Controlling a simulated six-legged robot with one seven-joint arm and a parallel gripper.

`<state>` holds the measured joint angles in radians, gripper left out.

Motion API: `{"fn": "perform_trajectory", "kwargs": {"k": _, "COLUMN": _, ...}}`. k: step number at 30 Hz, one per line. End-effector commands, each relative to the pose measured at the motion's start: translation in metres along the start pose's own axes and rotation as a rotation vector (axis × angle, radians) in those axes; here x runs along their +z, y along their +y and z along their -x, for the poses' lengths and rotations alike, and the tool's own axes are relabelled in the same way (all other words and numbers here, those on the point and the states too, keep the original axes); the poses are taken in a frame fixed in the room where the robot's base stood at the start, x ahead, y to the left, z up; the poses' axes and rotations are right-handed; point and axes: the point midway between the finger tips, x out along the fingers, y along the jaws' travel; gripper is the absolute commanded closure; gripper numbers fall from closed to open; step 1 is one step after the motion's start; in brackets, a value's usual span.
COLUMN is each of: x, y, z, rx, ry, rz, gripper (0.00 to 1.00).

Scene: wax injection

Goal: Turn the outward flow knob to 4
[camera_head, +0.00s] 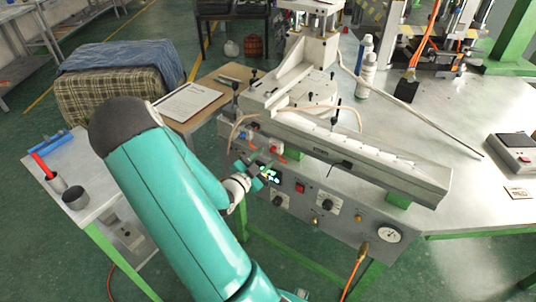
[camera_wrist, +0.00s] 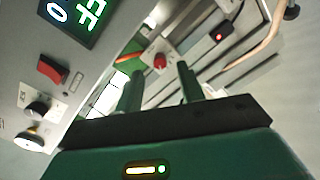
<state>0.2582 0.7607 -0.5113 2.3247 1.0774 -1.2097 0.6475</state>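The grey control panel (camera_head: 355,228) of the wax machine carries two black knobs on white dial plates, a left knob (camera_head: 279,201) and a right knob (camera_head: 327,204). Their labels and settings are too small to read, so I cannot tell which is the outward flow knob. My gripper (camera_head: 258,168) is in front of the panel's upper left, near the lit display, above the left knob. In the wrist view, its two green fingers (camera_wrist: 160,88) stand apart with nothing between them. A black knob (camera_wrist: 38,107) shows at the left there, outside the fingers.
The panel also has a red switch (camera_head: 300,187), a pressure gauge (camera_head: 389,234) and small brass fittings. In the wrist view, the lit display (camera_wrist: 72,14) and a red button (camera_wrist: 160,62) show. An orange hose (camera_head: 354,272) hangs below the panel.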

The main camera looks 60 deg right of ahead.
Motion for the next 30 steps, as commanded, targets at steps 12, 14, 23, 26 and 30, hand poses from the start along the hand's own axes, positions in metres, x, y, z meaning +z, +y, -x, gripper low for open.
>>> {"fn": "perform_trajectory", "kwargs": {"k": 12, "x": 0.0, "y": -0.001, "z": 0.087, "rx": -0.002, "ry": -0.002, "rz": 0.0, "gripper": 0.61}}
{"fn": "perform_trajectory", "kwargs": {"k": 14, "x": 0.0, "y": -0.001, "z": 0.094, "rx": -0.002, "ry": -0.002, "rz": 0.0, "gripper": 0.61}}
{"fn": "perform_trajectory", "kwargs": {"k": 23, "x": 0.0, "y": 0.0, "z": 0.103, "rx": 0.0, "ry": 0.0, "rz": 0.0, "gripper": 0.61}}
{"fn": "perform_trajectory", "kwargs": {"k": 26, "x": 0.0, "y": 0.0, "z": 0.102, "rx": 0.0, "ry": 0.0, "rz": 0.0, "gripper": 0.61}}
{"fn": "perform_trajectory", "kwargs": {"k": 30, "x": 0.0, "y": 0.0, "z": 0.102, "rx": 0.0, "ry": 0.0, "rz": 0.0, "gripper": 0.61}}
